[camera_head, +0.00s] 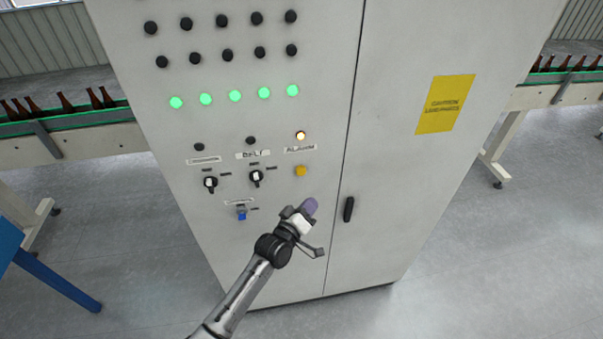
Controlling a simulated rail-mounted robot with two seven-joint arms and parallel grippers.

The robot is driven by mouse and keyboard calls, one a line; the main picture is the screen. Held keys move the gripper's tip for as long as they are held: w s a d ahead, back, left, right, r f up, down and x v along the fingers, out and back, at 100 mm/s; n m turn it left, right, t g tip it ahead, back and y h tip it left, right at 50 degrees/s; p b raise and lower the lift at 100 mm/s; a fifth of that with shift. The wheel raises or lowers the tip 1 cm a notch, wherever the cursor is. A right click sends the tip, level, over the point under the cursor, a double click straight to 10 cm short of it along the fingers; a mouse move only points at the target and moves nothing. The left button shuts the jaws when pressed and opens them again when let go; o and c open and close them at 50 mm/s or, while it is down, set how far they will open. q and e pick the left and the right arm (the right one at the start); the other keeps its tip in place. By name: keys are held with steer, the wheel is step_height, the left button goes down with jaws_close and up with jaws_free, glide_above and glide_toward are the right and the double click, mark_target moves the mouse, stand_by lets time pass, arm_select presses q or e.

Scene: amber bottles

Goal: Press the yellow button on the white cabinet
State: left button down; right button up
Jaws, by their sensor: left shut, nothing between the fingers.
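The white cabinet (390,150) stands upright in front of me. I cannot tell how far the tip is from the cabinet face. My right gripper is not in view.
Two black selector switches (257,178) (211,184) and a blue switch (242,214) sit left of the button. A black door handle (348,209) is to the right. Conveyors with amber bottles (66,103) run behind. A blue table (55,280) is at far left.

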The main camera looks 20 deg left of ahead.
mark_target(301, 171)
arm_select(q)
steer(key=w+a+b, duration=0.4)
steer(key=w+b, duration=0.3)
steer(key=b, duration=0.1)
steer(key=shift+w+a, duration=0.2)
steer(key=shift+a, duration=0.1)
stand_by(0.8)
stand_by(0.8)
steer(key=shift+b, duration=0.3)
steer(key=shift+w+a+b, duration=0.2)
steer(key=shift+w+b, duration=0.2)
